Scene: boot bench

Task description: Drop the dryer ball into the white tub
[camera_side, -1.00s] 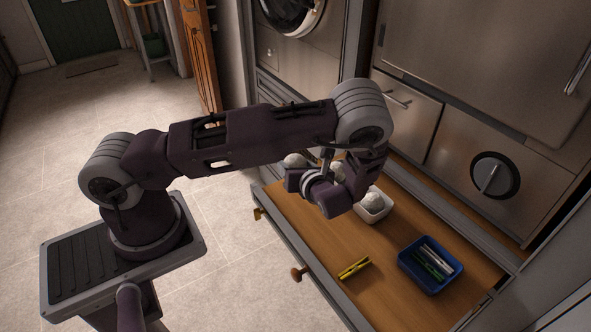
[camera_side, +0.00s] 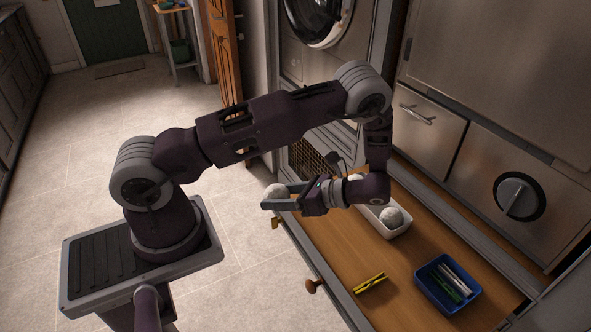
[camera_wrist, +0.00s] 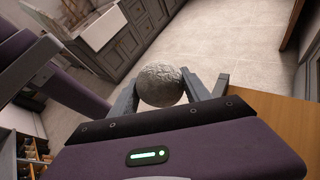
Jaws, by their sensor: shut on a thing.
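My gripper (camera_side: 278,198) is turned sideways, pointing left, and is shut on a pale grey, wrinkled dryer ball (camera_side: 277,190). The wrist view also shows this ball (camera_wrist: 160,84) between the two fingers. The ball is held left of the drawer, near its left end. The white tub (camera_side: 386,234) stands in the drawer, right of and below my gripper. A similar pale ball (camera_side: 391,216) is in the tub. My wrist hides part of the tub's far left side, and a pale shape (camera_side: 355,178) shows just behind the wrist.
The open wooden drawer (camera_side: 330,243) also holds a yellow clothes peg (camera_side: 370,283) and a blue tray (camera_side: 432,302) with green and pale sticks. Metal-fronted cabinets (camera_side: 455,130) rise behind the drawer. The tiled floor (camera_side: 245,255) to the left is clear.

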